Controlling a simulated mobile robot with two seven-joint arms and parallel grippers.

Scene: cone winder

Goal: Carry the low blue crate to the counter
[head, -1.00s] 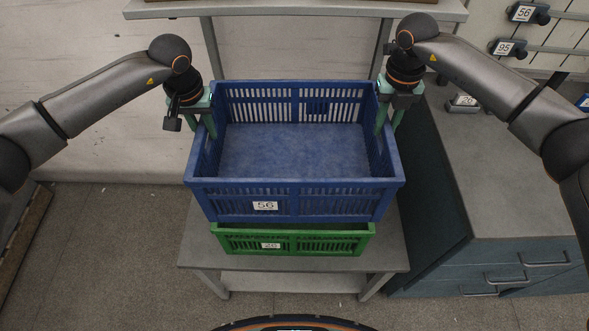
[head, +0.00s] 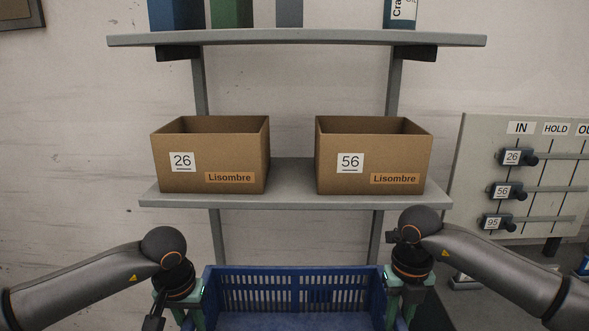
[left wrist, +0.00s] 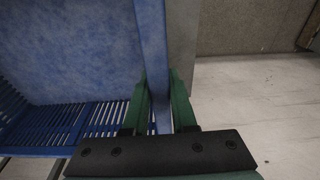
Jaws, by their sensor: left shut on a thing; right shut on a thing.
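The blue crate (head: 295,290) is at the bottom of the head view, with only its far slatted wall and part of its inside showing. My left gripper (head: 193,316) is shut on its left wall. In the left wrist view the two green fingers (left wrist: 158,105) of my left gripper stand on either side of the blue wall (left wrist: 154,60). My right gripper (head: 398,312) is shut on the crate's right wall. The crate's floor looks empty in the part that shows. The counter (head: 490,290) shows at the lower right, partly behind my right arm.
A shelf rack stands behind the crate. Its middle shelf (head: 292,180) bears a carton marked 26 (head: 210,155) and one marked 56 (head: 373,155). A board (head: 475,160) with numbered sliders stands at the right, behind the counter.

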